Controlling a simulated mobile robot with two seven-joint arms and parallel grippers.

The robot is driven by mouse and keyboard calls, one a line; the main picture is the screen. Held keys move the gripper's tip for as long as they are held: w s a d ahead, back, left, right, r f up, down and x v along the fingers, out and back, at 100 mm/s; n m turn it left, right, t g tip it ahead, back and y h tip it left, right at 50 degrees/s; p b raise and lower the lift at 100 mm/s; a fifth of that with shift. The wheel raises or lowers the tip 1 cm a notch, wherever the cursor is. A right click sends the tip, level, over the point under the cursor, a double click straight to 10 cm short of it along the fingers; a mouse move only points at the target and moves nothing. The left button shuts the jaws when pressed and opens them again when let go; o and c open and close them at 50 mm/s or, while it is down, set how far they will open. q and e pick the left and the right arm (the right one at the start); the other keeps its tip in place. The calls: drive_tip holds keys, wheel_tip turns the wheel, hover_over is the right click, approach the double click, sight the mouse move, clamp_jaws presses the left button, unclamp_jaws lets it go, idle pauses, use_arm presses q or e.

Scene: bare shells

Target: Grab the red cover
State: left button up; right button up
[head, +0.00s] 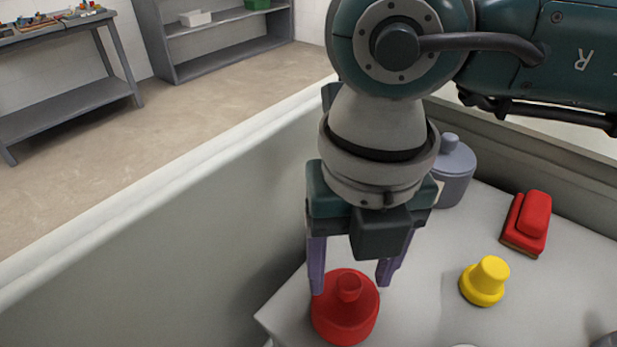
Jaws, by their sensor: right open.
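A round red cover (345,313) with a knob on top sits near the left corner of a light grey table (418,318). My right gripper (349,284) points down just above it, open, with its two purple fingers apart on either side of the knob. The left fingertip appears at the cover's left edge; I cannot tell whether it touches. The right finger stands clear of the knob. My left gripper is not in view.
A yellow knobbed piece (484,281), a red block-shaped piece (527,223) and a grey lidded pot (453,171) stand to the right. A pale low wall (170,240) runs along the left. Shelves (215,35) and a workbench (70,90) stand beyond.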

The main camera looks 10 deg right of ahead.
drive_tip(key=shift+f, duration=0.55)
clamp_jaws()
idle(0.5)
